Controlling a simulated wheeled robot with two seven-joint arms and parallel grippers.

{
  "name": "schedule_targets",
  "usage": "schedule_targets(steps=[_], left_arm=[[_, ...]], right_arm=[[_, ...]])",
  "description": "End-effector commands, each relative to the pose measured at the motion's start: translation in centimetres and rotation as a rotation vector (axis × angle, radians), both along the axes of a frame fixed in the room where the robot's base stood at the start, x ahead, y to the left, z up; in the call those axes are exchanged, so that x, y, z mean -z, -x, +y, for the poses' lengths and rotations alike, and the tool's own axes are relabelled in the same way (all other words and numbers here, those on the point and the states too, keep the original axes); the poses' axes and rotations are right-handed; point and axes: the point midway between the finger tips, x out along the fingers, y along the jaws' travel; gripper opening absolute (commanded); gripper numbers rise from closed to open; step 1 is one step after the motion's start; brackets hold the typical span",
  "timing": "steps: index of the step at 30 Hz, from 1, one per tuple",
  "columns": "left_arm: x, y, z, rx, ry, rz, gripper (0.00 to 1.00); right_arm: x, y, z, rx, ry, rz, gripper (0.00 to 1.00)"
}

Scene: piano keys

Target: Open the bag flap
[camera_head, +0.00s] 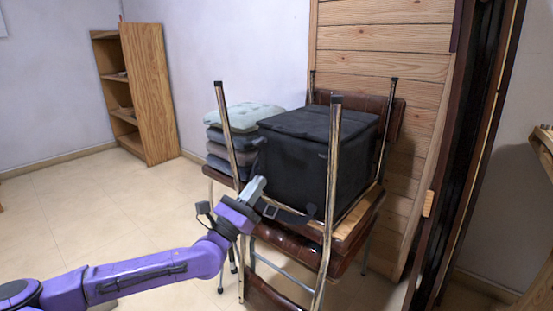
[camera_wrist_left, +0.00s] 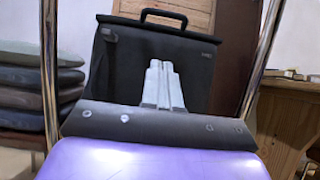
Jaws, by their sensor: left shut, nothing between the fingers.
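The black bag (camera_head: 293,165) is box-shaped and stands on the stacked chairs. Its flap (camera_head: 318,124) lies flat across the top and looks closed. In the left wrist view the bag (camera_wrist_left: 120,70) fills the middle, with a dark handle (camera_wrist_left: 164,15) at its upper edge and small fittings near the upper corners. My left gripper (camera_head: 259,182) is shut and empty, in front of the bag's lower left side. Its pale fingers (camera_wrist_left: 161,63) point at the bag's face and hide part of it; I cannot tell whether they touch. My right gripper is not in view.
Upturned chair legs (camera_head: 332,170) rise in front of and beside the bag. Folded cushions (camera_head: 228,139) are stacked to its left. A plank panel (camera_head: 390,40) stands behind. A wooden shelf (camera_head: 150,90) is at the back left, with open floor (camera_head: 90,210) before it.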

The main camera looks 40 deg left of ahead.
Motion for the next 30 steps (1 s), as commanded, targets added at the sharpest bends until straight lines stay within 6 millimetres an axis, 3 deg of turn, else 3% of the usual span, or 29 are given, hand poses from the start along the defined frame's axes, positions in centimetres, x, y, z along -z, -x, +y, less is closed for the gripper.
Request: schedule_targets(steps=[11,18,30], left_arm=[[-4.3,-6.9,-0.8,0.001,-0.006,0.001,0.00],[-7.8,-7.7,-0.7,-0.001,0.000,0.001,0.00],[-8.4,-7.8,-0.7,-0.001,-0.001,0.003,0.00]], right_arm=[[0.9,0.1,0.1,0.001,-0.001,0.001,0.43],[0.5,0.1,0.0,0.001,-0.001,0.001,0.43],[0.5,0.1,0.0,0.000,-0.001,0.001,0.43]])
